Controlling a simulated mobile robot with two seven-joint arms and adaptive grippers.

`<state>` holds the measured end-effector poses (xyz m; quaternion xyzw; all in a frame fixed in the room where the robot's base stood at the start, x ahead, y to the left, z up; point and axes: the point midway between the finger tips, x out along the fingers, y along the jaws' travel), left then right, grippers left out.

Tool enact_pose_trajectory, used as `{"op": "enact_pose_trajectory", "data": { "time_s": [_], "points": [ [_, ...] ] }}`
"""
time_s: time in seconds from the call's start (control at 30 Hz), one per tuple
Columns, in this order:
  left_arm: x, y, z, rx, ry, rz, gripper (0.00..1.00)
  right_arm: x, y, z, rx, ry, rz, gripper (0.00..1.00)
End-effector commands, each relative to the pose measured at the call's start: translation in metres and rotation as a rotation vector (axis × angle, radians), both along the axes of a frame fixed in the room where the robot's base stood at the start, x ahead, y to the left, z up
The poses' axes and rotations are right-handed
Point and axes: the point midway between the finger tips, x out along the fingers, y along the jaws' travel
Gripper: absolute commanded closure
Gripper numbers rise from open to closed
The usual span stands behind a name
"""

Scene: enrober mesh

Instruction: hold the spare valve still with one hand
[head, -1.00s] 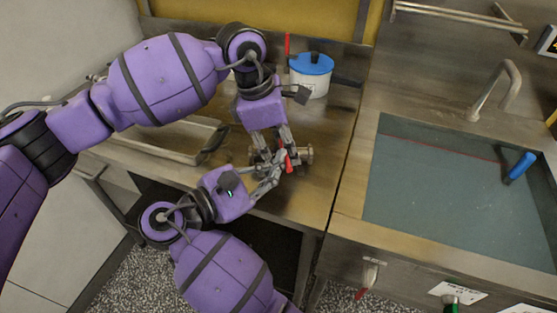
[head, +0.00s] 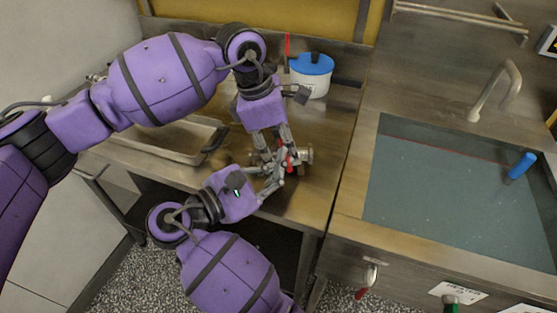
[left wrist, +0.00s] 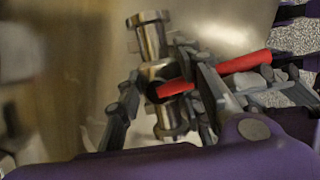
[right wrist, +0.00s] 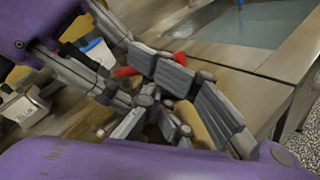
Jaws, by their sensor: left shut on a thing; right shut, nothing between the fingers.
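The spare valve (head: 308,155) is a metal body with a red lever (head: 291,157), near the counter's front edge. My left gripper (head: 280,160) reaches down from above and is shut on the valve. In the left wrist view the valve's metal body (left wrist: 150,40) stands between its fingers, and the red lever (left wrist: 240,63) points right. My right gripper (head: 277,178) comes from the front and is shut and empty, close beside the valve and lever. The fingers overlap, so I cannot tell whether it touches them. In the right wrist view the lever (right wrist: 126,72) is partly hidden.
A white pot with a blue lid (head: 311,66) stands behind the valve. A metal tray (head: 165,142) lies left of it, partly behind my left arm. At right is a water-filled sink (head: 430,185) with a blue-handled thing (head: 521,164) and a tap (head: 500,90).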

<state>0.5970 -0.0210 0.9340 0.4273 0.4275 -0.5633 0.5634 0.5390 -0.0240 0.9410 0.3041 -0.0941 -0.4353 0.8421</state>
Motion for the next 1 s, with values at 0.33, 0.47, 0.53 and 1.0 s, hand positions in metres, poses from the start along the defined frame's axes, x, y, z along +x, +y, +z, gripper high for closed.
{"op": "enact_pose_trajectory", "data": {
  "time_s": [0.33, 0.47, 0.53, 1.0],
  "points": [
    [-0.001, 0.004, -0.003, 0.012, 0.005, 0.0, 1.0, 0.001, -0.008, 0.002, -0.002, -0.008, -0.008, 1.0],
    [-0.001, 0.004, -0.004, 0.012, 0.006, -0.002, 1.0, 0.001, -0.009, 0.002, -0.002, -0.008, -0.009, 1.0],
    [-0.001, 0.004, -0.004, 0.012, 0.006, -0.002, 1.0, 0.001, -0.01, 0.002, -0.001, -0.007, -0.008, 1.0],
    [-0.001, 0.004, -0.003, 0.012, 0.005, -0.001, 1.0, 0.001, -0.016, 0.001, -0.001, -0.004, -0.009, 1.0]
  ]
}}
